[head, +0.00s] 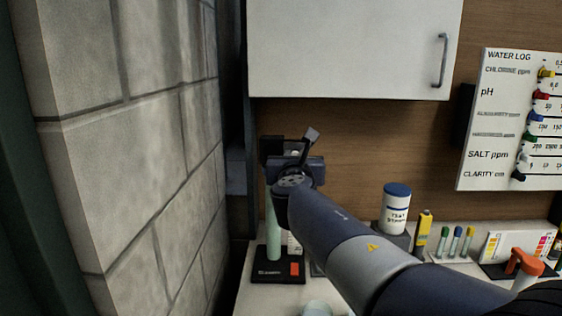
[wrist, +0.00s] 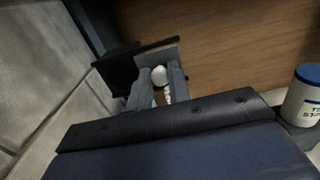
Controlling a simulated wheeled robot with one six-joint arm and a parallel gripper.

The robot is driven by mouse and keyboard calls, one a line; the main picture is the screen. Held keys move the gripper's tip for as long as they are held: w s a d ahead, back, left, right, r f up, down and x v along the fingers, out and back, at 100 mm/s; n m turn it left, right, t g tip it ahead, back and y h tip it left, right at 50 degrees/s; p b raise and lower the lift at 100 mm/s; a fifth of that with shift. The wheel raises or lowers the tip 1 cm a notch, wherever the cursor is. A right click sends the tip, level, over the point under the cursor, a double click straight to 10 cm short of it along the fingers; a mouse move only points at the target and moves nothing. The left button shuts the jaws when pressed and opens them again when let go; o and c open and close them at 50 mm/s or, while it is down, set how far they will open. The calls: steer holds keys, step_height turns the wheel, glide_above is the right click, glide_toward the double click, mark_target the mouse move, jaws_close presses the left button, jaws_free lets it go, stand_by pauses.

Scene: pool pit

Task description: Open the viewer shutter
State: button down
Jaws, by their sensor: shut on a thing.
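The viewer stands on the counter by the stone wall, with a pale green column (head: 273,232), a black base (head: 278,276) and a black head (head: 269,146). Its black head also shows in the wrist view (wrist: 117,72). My gripper (wrist: 160,78) is shut on a white rounded knob (wrist: 159,74) beside the viewer's head. In the head view my gripper (head: 298,150) is at the top of the viewer, and my wrist hides part of the column. The shutter itself cannot be told apart clearly from the dark head and my fingers.
A stone wall (head: 130,120) rises close on the left. A white cabinet (head: 350,45) with a handle hangs above. A blue-lidded tub (head: 396,212), a yellow bottle (head: 422,234) and several small vials stand to the right. A water log board (head: 500,120) hangs at right.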

steer(key=c, duration=1.3)
jaws_free()
steer(key=shift+s, duration=0.1)
steer(key=s, duration=1)
steer(key=shift+s+a, duration=0.2)
steer(key=shift+s, duration=0.1)
steer(key=w, duration=1.1)
steer(key=shift+a, duration=0.2)
steer(key=shift+s, duration=0.1)
